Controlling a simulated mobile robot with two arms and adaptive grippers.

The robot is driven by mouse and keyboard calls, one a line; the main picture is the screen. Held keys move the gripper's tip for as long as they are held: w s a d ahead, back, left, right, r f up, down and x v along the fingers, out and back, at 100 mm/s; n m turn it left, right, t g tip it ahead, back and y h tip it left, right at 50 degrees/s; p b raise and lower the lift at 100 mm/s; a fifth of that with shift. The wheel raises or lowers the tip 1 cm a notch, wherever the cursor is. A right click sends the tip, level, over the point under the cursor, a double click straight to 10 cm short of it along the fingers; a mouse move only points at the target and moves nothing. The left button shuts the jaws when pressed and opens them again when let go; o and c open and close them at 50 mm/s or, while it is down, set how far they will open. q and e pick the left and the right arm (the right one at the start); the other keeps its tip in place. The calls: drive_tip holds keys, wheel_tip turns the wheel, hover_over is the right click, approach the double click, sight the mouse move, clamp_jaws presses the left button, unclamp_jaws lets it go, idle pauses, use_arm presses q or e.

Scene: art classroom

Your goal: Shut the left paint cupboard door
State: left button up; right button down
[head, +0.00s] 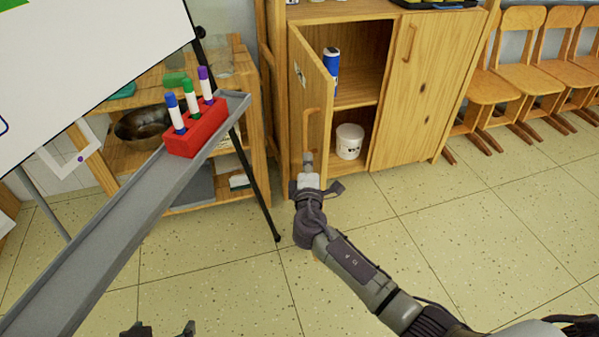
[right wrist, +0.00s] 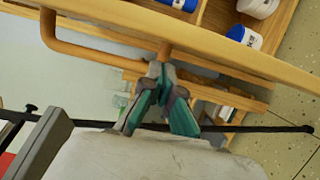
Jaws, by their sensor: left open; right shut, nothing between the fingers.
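The paint cupboard (head: 425,90) is wooden, with two doors. Its left door (head: 313,75) stands open, swung out towards me, with a wooden bar handle (head: 306,128) on its outer face. My right gripper (head: 308,160) is shut and empty at the lower part of this door. In the right wrist view, the closed teal fingertips (right wrist: 163,75) are right by the door's wooden edge (right wrist: 210,45), beside the handle (right wrist: 85,52); I cannot tell whether they touch. The right door is shut. My left gripper (head: 157,330) is open at the bottom edge, mostly cut off.
A blue bottle (head: 331,66) and a white tub (head: 349,141) stand inside the cupboard. An easel tray (head: 120,220) with a red marker holder (head: 196,130) crosses the left. A wooden shelf (head: 180,80) stands behind it. Chairs (head: 530,78) line the right; the floor between is clear.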

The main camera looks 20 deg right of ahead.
drive_tip(key=shift+d, duration=0.9)
drive_tip(key=shift+d, duration=0.1)
